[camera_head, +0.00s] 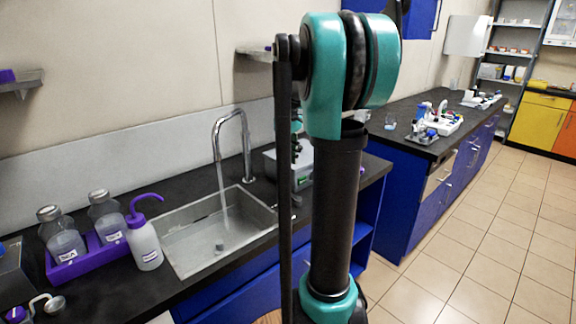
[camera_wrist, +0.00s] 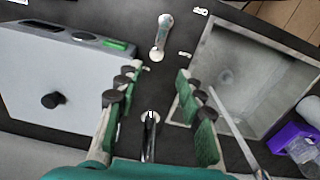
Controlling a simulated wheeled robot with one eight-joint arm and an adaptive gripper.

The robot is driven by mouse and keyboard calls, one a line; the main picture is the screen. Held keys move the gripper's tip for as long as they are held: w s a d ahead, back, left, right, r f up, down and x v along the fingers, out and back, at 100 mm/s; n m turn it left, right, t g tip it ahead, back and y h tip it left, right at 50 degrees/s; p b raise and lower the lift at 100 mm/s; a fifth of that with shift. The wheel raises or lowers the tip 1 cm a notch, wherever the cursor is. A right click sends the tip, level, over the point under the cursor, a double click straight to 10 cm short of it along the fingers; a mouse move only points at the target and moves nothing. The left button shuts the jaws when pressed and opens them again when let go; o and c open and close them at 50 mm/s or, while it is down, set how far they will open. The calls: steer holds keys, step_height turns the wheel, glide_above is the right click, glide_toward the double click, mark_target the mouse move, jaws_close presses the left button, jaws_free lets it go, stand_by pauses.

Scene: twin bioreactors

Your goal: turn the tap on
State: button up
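The chrome gooseneck tap (camera_head: 231,117) stands behind the sink (camera_head: 183,248) in the head view. A pale stream like running water drops from its spout into the basin. In the wrist view, a silver lever (camera_wrist: 163,33) with a pale rounded end lies on the dark counter, beyond my fingertips. Small white labels lie near it, too small to read. My gripper (camera_wrist: 156,84) is open, with the lever's near end ahead of the gap between its fingers, apparently apart from them. The gripper is mostly hidden behind my arm in the head view.
A grey device (camera_wrist: 60,85) with a black knob is close left of my gripper in the wrist view. A purple tray (camera_head: 88,258) with two bottles and a wash bottle (camera_head: 144,240) stand left of the sink. The tiled floor at right is clear.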

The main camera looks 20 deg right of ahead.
mark_target(293, 199)
steer(key=c, duration=0.4)
steer(key=m, duration=0.2)
steer(key=shift+a+f+m+h, duration=0.15)
steer(key=shift+f+m+h, duration=0.15)
jaws_close()
steer(key=f+m+h, duration=0.1)
steer(key=f+m, duration=0.2)
steer(key=m, duration=0.2)
steer(key=w+d+f+m+t+h, duration=0.1)
steer(key=f+m, duration=0.3)
steer(key=m, duration=0.1)
steer(key=d+f+m+h, duration=0.1)
steer(key=f+m, duration=0.3)
steer(key=m, duration=0.2)
steer(key=shift+w+f, duration=0.15)
steer(key=shift+f, duration=0.1)
